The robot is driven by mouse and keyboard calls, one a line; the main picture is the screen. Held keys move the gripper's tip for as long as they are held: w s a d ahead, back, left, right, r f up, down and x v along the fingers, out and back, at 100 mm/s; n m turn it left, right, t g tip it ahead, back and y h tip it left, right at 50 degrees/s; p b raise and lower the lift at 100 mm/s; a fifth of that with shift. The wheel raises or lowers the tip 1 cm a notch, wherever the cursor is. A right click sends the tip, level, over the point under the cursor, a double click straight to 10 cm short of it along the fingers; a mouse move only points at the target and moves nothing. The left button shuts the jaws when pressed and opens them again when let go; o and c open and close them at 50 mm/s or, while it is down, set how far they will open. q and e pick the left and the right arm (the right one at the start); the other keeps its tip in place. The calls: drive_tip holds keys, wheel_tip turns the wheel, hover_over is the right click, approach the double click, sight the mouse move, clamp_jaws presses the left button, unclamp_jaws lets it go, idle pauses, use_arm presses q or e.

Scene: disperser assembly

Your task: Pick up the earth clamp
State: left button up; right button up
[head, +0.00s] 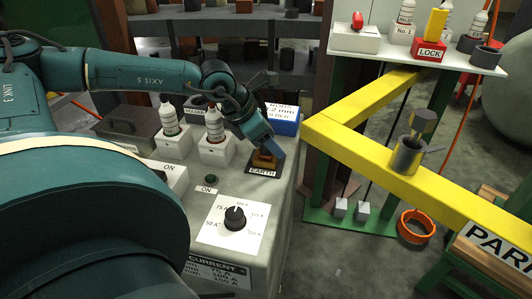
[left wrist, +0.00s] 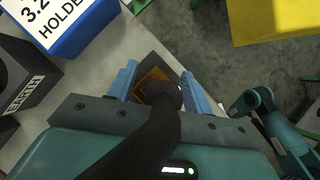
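The earth clamp (head: 264,160) is a small orange-brown piece on a dark plate labelled EARTH (head: 262,171), at the right edge of the grey machine top. In the left wrist view the orange-brown clamp (left wrist: 152,79) shows between the blue fingers, partly covered by a dark rounded part and a thick black cable-like shape. My left gripper (head: 261,144) is right above the clamp, pointing down. In the left wrist view my left gripper (left wrist: 158,71) is open, with one finger on each side of the clamp and visible gaps. My right gripper does not show.
A blue rod holder box (head: 283,120) stands just behind the clamp. White bottles in blocks (head: 213,128) are to its left. A dial panel (head: 234,221) is in front. A yellow rail (head: 370,150) runs to the right, beyond a floor gap.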

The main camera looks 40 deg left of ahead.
use_arm(q)
clamp_jaws()
idle(0.3)
idle(0.3)
